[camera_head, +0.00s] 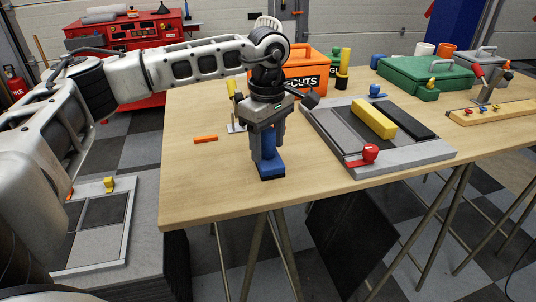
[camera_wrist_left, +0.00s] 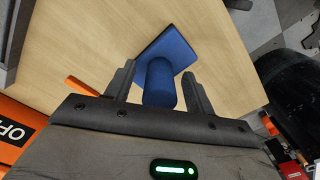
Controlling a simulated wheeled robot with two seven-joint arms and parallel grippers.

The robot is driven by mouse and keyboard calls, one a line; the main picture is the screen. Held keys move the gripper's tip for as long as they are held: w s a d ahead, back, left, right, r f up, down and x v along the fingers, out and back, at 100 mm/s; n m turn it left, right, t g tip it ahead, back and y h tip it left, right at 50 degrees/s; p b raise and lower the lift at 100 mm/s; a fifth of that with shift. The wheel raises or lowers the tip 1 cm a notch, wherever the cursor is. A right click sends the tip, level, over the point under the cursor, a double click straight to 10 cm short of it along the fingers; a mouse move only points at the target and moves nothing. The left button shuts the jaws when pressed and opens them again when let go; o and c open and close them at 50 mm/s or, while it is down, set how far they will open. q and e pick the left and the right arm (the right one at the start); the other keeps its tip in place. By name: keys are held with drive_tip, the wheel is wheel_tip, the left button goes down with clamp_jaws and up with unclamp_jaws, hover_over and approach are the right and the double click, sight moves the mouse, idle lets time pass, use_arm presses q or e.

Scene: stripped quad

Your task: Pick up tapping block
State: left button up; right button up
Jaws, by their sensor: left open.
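The tapping block is probably the blue piece (camera_head: 270,168), with a flat base and a round upright handle. It stands on the wooden table near the front edge. In the left wrist view the blue piece (camera_wrist_left: 179,47) shows its base beyond the handle. My left gripper (camera_head: 266,146) is open above it, pointing down. In the left wrist view its two fingers (camera_wrist_left: 158,82) are on either side of the handle, with visible gaps. Part of the handle is hidden behind the gripper in the head view. My right gripper is not in view.
A grey tray (camera_head: 319,119) with a yellow bar (camera_head: 374,118) and a red-knobbed piece (camera_head: 363,157) lies right of the gripper. An orange box (camera_head: 307,72) stands behind. An orange stick (camera_head: 205,139) lies left. The table's front left is clear.

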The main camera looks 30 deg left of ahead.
sight(270, 130)
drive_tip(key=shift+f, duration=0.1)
use_arm(q)
clamp_jaws()
drive_tip(key=shift+r, duration=0.1)
drive_tip(key=shift+r, duration=0.5)
drive_tip(key=shift+d+r, duration=0.25)
drive_tip(key=shift+r, duration=1)
drive_tip(key=s+d+r+b, duration=0.2)
drive_tip(key=s+d+r, duration=0.6)
drive_tip(key=d, duration=0.3)
drive_tip(key=shift+r, duration=0.7)
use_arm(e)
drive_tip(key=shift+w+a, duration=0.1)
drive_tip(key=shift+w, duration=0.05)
